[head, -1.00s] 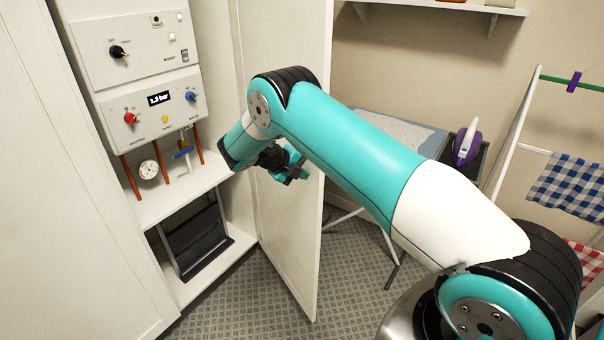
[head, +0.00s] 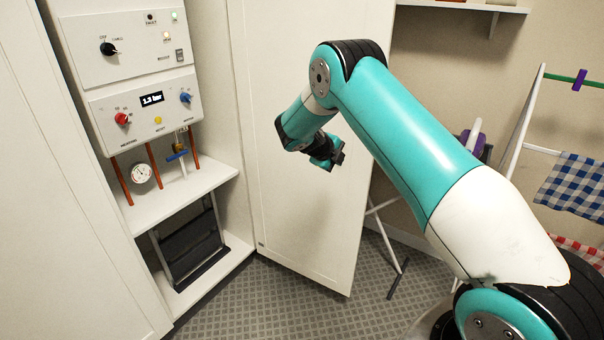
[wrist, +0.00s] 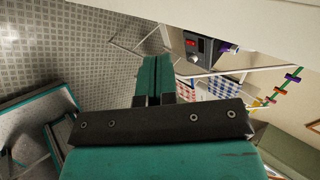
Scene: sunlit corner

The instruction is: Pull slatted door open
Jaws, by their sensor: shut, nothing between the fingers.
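The door (head: 290,215) is a tall white panel standing open beside the cabinet. The face turned to me is plain, with no slats showing on it. Its left side meets the cabinet and its free edge is at the right, over the tiled floor. My gripper (head: 335,158) is in front of this face, near the free edge. In the wrist view my gripper (wrist: 155,80) shows its two teal fingers together with nothing between them. A pale panel runs along the top of the wrist view, close by. I cannot tell whether my gripper touches the door.
The open cabinet holds a control panel (head: 145,110) with knobs, pipes and a gauge (head: 142,173), and a folded step stool (head: 190,245) below. Behind the door stand an ironing board's legs (head: 385,235) and a drying rack with a blue checked cloth (head: 575,185). Tiled floor (head: 260,300) is clear in front.

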